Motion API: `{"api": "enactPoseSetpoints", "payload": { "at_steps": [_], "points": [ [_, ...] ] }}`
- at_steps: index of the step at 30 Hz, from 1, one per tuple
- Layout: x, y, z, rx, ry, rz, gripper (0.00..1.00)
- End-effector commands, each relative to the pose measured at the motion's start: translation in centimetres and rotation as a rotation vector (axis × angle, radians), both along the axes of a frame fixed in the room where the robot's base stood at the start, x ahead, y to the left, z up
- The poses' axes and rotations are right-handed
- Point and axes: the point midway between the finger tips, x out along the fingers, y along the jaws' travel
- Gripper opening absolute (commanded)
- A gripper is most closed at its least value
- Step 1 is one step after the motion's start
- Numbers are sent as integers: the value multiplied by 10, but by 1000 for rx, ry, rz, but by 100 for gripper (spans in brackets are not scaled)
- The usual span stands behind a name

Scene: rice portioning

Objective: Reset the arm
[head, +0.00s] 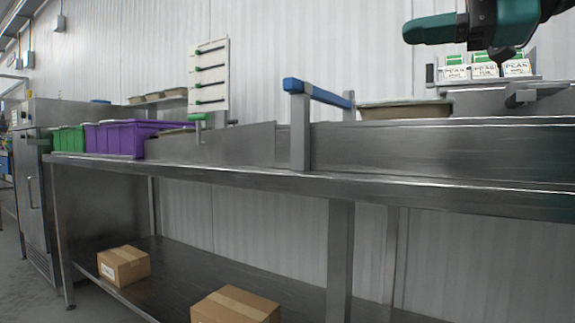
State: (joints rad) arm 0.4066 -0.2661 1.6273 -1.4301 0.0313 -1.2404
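Part of my arm, teal and dark grey, hangs at the top right of the head view, above the counter and in front of the wall. It is cut off by the top edge of the picture. I cannot make out my gripper or its fingers in this view, nor anything held.
A long steel counter (420,182) crosses the view. A blue-topped bar (318,93) stands on it. Purple (115,140) and green (68,139) bins stand left. A shallow tan container (405,110) and pea packs (486,67) are right. Cardboard boxes (123,266) lie on the lower shelf.

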Motion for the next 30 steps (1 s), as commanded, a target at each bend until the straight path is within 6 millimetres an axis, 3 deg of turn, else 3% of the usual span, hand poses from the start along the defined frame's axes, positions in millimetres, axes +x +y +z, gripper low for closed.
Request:
{"api": "enactPoseSetpoints", "payload": {
  "at_steps": [11, 14, 19, 23, 27, 30],
  "points": [
    [25, 8, -62, 97, 425, -85, 52],
    [29, 13, -89, 123, 591, -124, 52],
    [27, 22, -153, 156, 937, -227, 52],
    [9, 29, -218, 155, 1256, -360, 52],
    [-32, 26, -294, 118, 1610, -590, 52],
    [-67, 17, -338, 79, 1801, -779, 52]
  ]
}}
